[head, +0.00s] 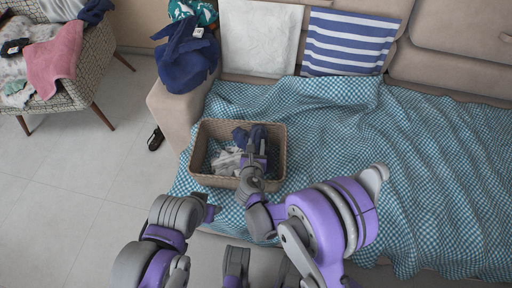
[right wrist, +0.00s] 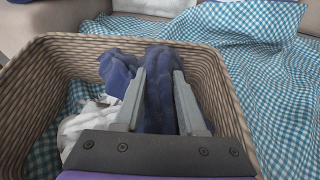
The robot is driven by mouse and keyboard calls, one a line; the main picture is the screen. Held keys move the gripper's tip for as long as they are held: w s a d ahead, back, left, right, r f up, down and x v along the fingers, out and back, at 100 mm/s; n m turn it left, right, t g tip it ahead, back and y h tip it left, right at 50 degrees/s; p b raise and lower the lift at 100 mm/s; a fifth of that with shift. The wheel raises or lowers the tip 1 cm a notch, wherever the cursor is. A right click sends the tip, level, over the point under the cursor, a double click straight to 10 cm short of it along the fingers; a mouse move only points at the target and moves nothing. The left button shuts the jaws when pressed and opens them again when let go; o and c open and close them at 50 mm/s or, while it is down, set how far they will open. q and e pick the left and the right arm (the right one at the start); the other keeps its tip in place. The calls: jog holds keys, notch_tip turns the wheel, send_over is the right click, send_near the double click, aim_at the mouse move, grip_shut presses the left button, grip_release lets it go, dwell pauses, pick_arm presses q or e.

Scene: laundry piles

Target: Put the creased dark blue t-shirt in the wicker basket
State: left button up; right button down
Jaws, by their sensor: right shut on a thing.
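The wicker basket (head: 212,181) stands on the checked blanket at the left end of the sofa. My right gripper (head: 259,140) reaches down into it, shut on a creased dark blue t-shirt (head: 240,136). In the right wrist view the dark blue cloth (right wrist: 158,95) lies between and beyond the fingers (right wrist: 158,75), inside the basket walls (right wrist: 35,92). Whether it rests on the basket floor is hidden. White-grey cloth (head: 226,160) lies beside it in the basket. My left gripper (head: 210,208) is low, left of the basket's front; its jaws do not show clearly.
Another dark blue garment (head: 187,58) hangs over the sofa arm, with a teal cloth (head: 195,10) behind. A patterned armchair (head: 88,75) holds a pink cloth (head: 55,60) and other laundry. A dark shoe-like item (head: 155,139) lies on the floor. The blanket (head: 400,170) right of the basket is clear.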

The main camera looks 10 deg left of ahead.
jog(key=shift+f, duration=0.9)
jog(key=shift+f+b, duration=0.55)
jog(key=shift+b, duration=0.15)
jog(key=shift+c, duration=2.4)
grip_release()
jog(key=shift+r, duration=0.15)
